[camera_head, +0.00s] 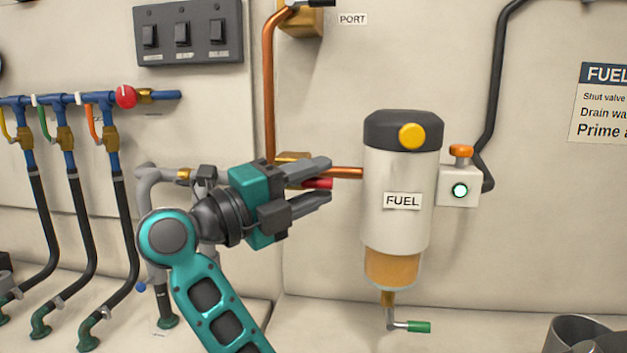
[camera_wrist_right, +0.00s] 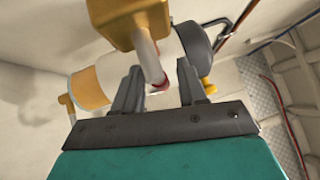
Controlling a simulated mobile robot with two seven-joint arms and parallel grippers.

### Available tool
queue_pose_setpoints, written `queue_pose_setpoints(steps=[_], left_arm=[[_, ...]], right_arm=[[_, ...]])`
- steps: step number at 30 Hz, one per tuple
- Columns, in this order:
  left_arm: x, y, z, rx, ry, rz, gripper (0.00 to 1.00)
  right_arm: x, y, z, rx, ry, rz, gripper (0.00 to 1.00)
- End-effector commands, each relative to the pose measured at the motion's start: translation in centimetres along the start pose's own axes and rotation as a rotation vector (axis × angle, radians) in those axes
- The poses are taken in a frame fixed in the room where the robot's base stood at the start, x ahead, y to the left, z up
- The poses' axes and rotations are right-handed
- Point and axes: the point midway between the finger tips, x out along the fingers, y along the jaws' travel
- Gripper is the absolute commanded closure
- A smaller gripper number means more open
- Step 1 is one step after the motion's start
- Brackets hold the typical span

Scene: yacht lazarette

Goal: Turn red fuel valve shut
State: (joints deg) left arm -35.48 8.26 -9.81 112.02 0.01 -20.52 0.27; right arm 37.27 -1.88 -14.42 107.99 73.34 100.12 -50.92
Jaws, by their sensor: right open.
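The fuel valve has a brass body (camera_head: 293,157) on the copper pipe and a lever with a red grip (camera_head: 318,184). My right gripper (camera_head: 327,179) is open at this valve, its fingers pointing right. The red grip shows between the two fingers, and the gripper hides part of the valve. In the right wrist view the brass body (camera_wrist_right: 128,22) is at the top, and the red end (camera_wrist_right: 161,86) of the lever lies between the open fingertips (camera_wrist_right: 160,80). I cannot tell whether either finger touches it. My left gripper is out of view.
The white fuel filter (camera_head: 402,225) stands just right of the fingertips, with a green-handled drain (camera_head: 418,326) below. A white box (camera_head: 460,187) with a lit button is beside it. A blue manifold (camera_head: 65,100) with a red knob (camera_head: 125,97) and hoses is at left.

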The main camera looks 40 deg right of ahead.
Motion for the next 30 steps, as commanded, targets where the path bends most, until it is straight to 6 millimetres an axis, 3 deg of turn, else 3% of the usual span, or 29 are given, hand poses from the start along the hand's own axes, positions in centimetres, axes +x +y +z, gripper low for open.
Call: queue_pose_setpoints(steps=[10, 23, 30], left_arm=[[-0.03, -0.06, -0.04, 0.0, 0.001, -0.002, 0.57], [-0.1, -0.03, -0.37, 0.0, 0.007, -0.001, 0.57], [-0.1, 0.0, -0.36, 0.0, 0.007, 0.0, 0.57]], right_arm=[[0.35, 0.0, -0.01, 0.0, 0.0, 0.0, 0.6], [0.33, 0.0, 0.0, 0.001, 0.0, 0.0, 1.0], [0.32, 0.0, 0.0, 0.001, 0.0, 0.0, 1.0]])
